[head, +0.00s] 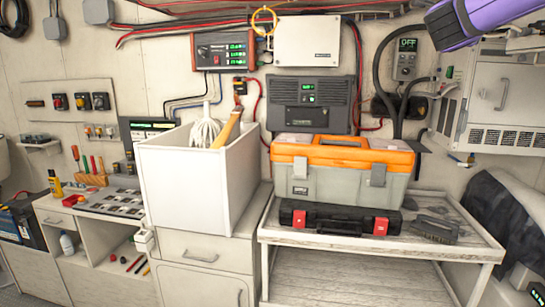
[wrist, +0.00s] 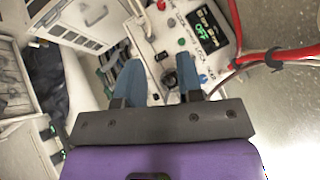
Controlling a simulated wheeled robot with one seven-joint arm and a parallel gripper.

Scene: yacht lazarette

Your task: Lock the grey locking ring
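The white panel with a lit OFF display (head: 407,44) hangs on the back wall, right of centre in the head view. In the wrist view its display (wrist: 211,32) shows above the fingers, with LOCK lettering beside a dark grey round part (wrist: 169,78) that I take for the locking ring. My gripper (wrist: 158,72) has two blue fingers standing apart, one to each side of this part as pictured. I see no contact, and the distance in depth is unclear. The fingers partly cover the panel's lower area. In the head view only my purple arm shows, at top right.
Red and black cables (wrist: 270,60) run close on the right of the wrist view. A white louvred cabinet (head: 490,95) stands right of the panel. Below are an orange-lidded toolbox (head: 345,185) on a bench and a white bin (head: 185,180).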

